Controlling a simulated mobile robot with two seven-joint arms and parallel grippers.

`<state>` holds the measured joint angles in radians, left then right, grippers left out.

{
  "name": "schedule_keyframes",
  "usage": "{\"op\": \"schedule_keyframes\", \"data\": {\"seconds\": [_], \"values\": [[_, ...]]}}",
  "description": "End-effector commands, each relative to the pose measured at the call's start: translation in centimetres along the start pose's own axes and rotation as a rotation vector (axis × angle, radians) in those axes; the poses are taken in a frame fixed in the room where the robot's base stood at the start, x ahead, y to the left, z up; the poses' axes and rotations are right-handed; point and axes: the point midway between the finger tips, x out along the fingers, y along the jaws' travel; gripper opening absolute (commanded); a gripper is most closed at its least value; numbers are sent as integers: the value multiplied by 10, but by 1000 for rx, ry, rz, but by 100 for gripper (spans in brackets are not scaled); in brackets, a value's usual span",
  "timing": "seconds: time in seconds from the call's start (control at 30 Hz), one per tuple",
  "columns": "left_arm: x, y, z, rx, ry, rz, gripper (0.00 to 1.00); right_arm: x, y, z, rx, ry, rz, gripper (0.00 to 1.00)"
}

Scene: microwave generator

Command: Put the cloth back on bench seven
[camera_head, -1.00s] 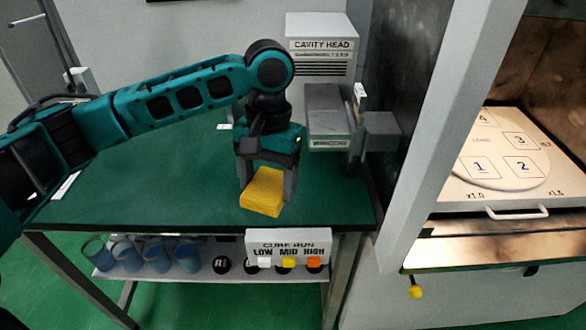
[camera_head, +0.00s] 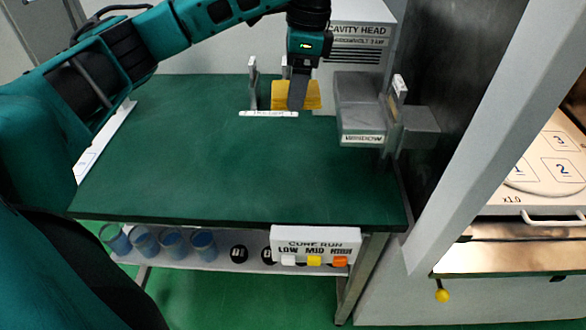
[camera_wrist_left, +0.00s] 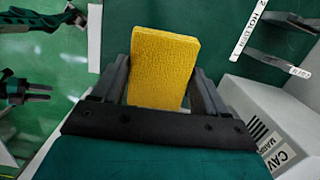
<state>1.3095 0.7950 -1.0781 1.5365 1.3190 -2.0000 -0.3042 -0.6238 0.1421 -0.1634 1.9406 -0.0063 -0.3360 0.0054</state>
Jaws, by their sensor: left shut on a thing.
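The yellow cloth (camera_head: 312,95), a folded block, is in my left gripper (camera_head: 299,98) over the back of the green bench (camera_head: 210,160). In the left wrist view the cloth (camera_wrist_left: 163,65) fills the space between the two dark fingers of my left gripper (camera_wrist_left: 162,85), which is shut on it. A white label strip (camera_head: 268,114) lies on the bench just in front of the cloth. I cannot tell whether the cloth touches the bench top.
A grey upright holder (camera_head: 253,85) stands left of the cloth. The cavity head box (camera_head: 360,50) and window block (camera_head: 362,105) stand to the right. Blue cups (camera_head: 172,243) and the cure run panel (camera_head: 316,245) are below the bench's front edge. The bench middle is clear.

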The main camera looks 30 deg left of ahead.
Motion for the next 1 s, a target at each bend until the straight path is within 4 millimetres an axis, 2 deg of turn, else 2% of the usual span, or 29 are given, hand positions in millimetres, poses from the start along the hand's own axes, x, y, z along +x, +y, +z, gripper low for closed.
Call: {"op": "schedule_keyframes", "data": {"seconds": [0.13,0.27,0.67,0.8,1.0], "values": [[-2,-5,4,61,-4,-2,45,0,0,0,0,0,0,43],[12,-5,2,73,-6,1,45,0,0,0,0,0,1,43],[86,-3,-8,69,-5,5,45,0,0,0,0,0,1,43],[117,-4,-13,68,-6,0,45,0,0,1,0,0,1,43],[136,-5,-16,68,-4,-4,45,0,0,1,0,-1,1,43]]}}
